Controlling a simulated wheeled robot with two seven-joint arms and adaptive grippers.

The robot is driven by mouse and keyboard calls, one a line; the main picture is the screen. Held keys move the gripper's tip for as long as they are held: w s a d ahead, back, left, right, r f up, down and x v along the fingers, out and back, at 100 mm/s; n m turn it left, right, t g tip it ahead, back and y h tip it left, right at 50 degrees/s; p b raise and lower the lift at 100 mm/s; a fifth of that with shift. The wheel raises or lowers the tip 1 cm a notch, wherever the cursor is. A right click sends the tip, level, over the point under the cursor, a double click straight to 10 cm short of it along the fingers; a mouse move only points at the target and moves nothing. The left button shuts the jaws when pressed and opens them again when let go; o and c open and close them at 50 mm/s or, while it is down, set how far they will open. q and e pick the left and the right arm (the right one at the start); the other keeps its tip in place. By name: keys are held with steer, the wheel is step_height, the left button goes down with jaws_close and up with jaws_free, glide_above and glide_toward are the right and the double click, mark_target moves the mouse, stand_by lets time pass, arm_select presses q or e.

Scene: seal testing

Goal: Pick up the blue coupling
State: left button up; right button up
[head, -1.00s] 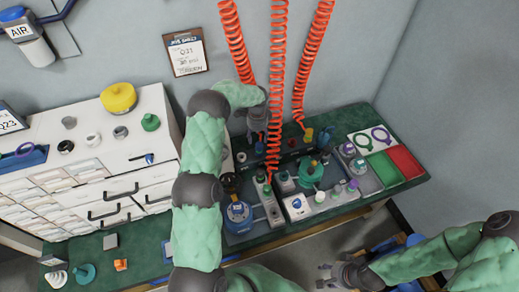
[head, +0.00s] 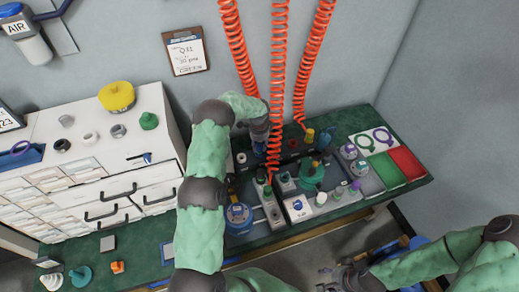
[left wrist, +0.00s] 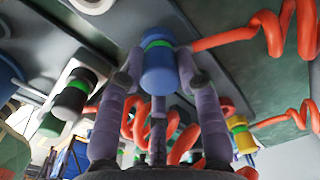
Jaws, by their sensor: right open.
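The blue coupling (left wrist: 158,68) is a blue cylinder with a green band, seen large in the left wrist view. A red coiled hose shows beside it. My left gripper (left wrist: 160,72) has its purple-grey fingers around it, with fingertips close against both sides; I cannot tell whether they press on it. In the head view my left gripper (head: 259,135) is at the back of the green bench, by the lower end of the left red hose, and largely hides the coupling. My right gripper (head: 335,280) is open and empty at the bottom, in front of the bench.
The middle hose ends at a green coupling (head: 267,190) and the right hose at a yellow coupling (head: 309,136), both close by. Testing fixtures crowd the bench. A red tray (head: 405,162) lies at right. A white drawer cabinet (head: 100,180) stands left of my left arm.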

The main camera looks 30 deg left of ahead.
arm_select(q)
jaws_close()
